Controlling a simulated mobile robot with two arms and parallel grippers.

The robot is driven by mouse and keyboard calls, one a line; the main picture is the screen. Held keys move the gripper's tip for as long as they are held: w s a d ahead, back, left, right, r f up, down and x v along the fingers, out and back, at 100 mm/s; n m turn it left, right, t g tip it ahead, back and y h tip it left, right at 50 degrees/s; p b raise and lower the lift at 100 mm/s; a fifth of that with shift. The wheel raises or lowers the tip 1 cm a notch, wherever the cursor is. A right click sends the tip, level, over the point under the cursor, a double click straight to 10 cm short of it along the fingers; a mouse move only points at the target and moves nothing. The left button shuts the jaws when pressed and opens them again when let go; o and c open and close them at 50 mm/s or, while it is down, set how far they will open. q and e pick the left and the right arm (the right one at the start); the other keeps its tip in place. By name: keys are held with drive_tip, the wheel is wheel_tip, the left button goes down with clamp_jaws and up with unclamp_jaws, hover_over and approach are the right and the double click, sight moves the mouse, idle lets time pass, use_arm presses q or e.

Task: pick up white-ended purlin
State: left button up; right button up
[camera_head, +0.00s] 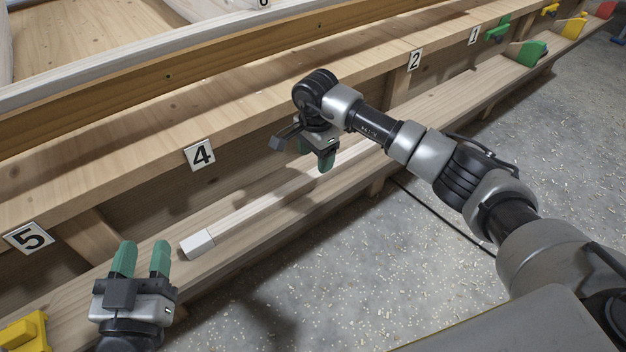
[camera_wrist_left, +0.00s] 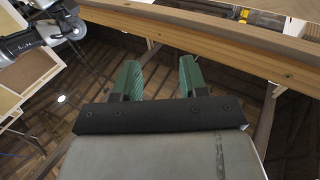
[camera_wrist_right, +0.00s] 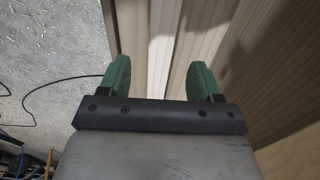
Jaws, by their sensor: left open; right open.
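The white-ended purlin (camera_head: 270,203) is a pale wooden bar lying lengthwise on the low wooden ledge, its white end (camera_head: 197,245) toward the lower left. My right gripper (camera_head: 316,158) points down over the bar's farther part, open and empty. In the right wrist view a pale strip, apparently the purlin (camera_wrist_right: 160,50), runs between the open fingers (camera_wrist_right: 158,75); I cannot tell if they touch it. My left gripper (camera_head: 141,258) is open and empty, fingers up, left of the white end. In the left wrist view its fingers (camera_wrist_left: 158,78) show nothing between them.
The low ledge (camera_head: 430,118) runs below a wooden beam with number plates such as 4 (camera_head: 199,154) and 5 (camera_head: 28,238). A dark cable (camera_head: 445,218) lies on the open concrete floor.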

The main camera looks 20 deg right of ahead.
sight(313, 174)
drive_tip(key=shift+a+f+b, duration=0.2)
drive_tip(key=shift+f+b, duration=0.15)
drive_tip(key=shift+f, duration=0.9)
wheel_tip(313, 174, down, 3)
drive_tip(key=shift+a+r+b, duration=0.1)
drive_tip(key=shift+a+b, duration=0.05)
drive_tip(key=shift+b, duration=0.4)
drive_tip(key=shift+f, duration=0.65)
use_arm(q)
wheel_tip(313, 174, up, 6)
drive_tip(key=s+t+h, duration=0.2)
drive_tip(key=t, duration=0.4)
drive_tip(key=shift+s+d, duration=0.2)
drive_tip(key=shift+s, duration=0.05)
use_arm(e)
clamp_jaws()
